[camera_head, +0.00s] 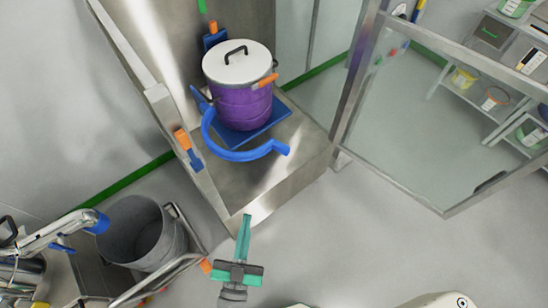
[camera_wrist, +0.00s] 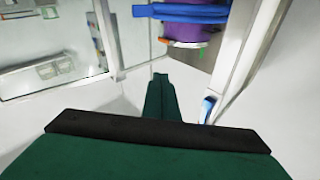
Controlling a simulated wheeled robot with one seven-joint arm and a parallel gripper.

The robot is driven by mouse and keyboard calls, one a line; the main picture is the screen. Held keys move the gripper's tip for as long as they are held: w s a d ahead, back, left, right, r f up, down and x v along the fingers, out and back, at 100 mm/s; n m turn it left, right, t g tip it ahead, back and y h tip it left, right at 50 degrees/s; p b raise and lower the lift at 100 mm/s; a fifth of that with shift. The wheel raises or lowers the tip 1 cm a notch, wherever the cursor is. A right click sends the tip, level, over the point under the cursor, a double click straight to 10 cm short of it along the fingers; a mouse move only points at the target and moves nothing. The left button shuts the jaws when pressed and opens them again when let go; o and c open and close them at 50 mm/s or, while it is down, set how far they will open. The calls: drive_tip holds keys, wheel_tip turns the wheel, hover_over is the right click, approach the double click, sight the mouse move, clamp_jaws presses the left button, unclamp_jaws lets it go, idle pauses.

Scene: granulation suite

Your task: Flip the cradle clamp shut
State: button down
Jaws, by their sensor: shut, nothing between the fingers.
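A purple drum with a white lid (camera_head: 240,95) stands upright on a blue base plate (camera_head: 283,108) inside a steel booth. A blue curved clamp arm (camera_head: 232,155) swings out around the drum's front left. Its free end, at the right, stands apart from the drum, so the clamp looks open. In the wrist view the blue arm (camera_wrist: 180,13) crosses in front of the purple drum (camera_wrist: 188,33) at the top. My green gripper (camera_head: 243,222) is shut and empty, below and in front of the booth's front corner. Its fingers (camera_wrist: 160,78) point toward the booth in the wrist view.
A blue lever with an orange tip (camera_head: 187,148) is on the booth's left wall edge. A grey bin (camera_head: 140,235) in a metal frame stands at lower left. A glass panel (camera_head: 430,120) stands at right, with shelves (camera_head: 490,70) behind it.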

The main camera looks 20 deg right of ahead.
sight(280, 151)
drive_tip(key=w+d+f+m+g+h, duration=0.2)
drive_tip(key=w+f+g, duration=0.15)
drive_tip(key=w, duration=0.35)
drive_tip(key=w+d+f+m+g+h, duration=0.1)
drive_tip(key=w+d+f+g+h, duration=0.25)
drive_tip(key=w, duration=0.25)
drive_tip(key=shift+y, duration=0.35)
drive_tip(key=x, duration=1.3)
drive_tip(key=shift+w+r, duration=0.1)
drive_tip(key=shift+w, duration=0.3)
